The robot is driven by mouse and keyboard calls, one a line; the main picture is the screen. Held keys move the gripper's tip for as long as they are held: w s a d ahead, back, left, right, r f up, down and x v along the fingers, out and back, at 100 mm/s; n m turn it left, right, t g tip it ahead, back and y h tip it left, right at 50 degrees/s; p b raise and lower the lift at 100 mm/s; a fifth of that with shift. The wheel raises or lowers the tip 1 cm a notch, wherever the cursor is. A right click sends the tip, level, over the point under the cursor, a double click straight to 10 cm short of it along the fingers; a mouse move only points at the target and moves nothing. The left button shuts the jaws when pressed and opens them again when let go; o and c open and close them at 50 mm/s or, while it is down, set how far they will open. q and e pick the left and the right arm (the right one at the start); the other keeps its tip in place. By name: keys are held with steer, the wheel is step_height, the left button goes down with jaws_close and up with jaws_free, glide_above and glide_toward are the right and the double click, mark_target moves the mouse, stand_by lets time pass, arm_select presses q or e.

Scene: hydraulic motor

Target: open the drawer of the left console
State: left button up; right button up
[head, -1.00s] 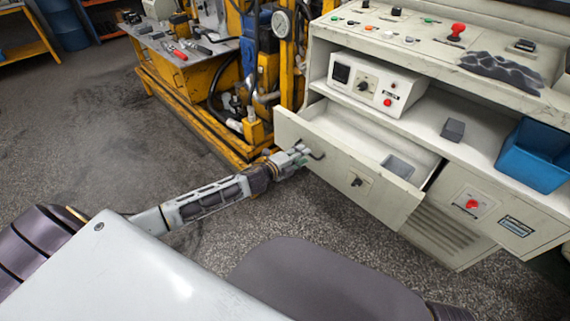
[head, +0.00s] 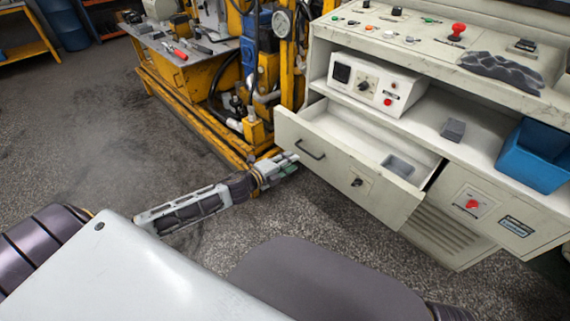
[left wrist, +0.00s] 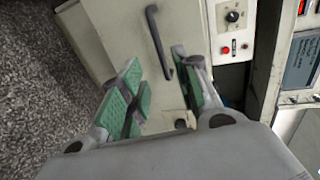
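The drawer (head: 335,168) of the left console (head: 455,95) stands pulled out, and its inside shows from above with a small grey block in it. Its dark bar handle (head: 311,150) is on the front panel; it also shows in the left wrist view (left wrist: 160,42). My left gripper (head: 292,164) is just in front of and left of the panel, apart from the handle. In the left wrist view its green-padded fingers (left wrist: 158,90) are spread, with nothing held between them. My right gripper is not in view.
A yellow machine frame (head: 200,122) stands close behind my left gripper. A blue bin (head: 532,157) and a small grey box (head: 453,130) sit on the console shelf. A control box (head: 370,82) is above the drawer. The floor at left is clear.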

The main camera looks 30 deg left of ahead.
arm_select(q)
steer(key=shift+v, duration=0.8)
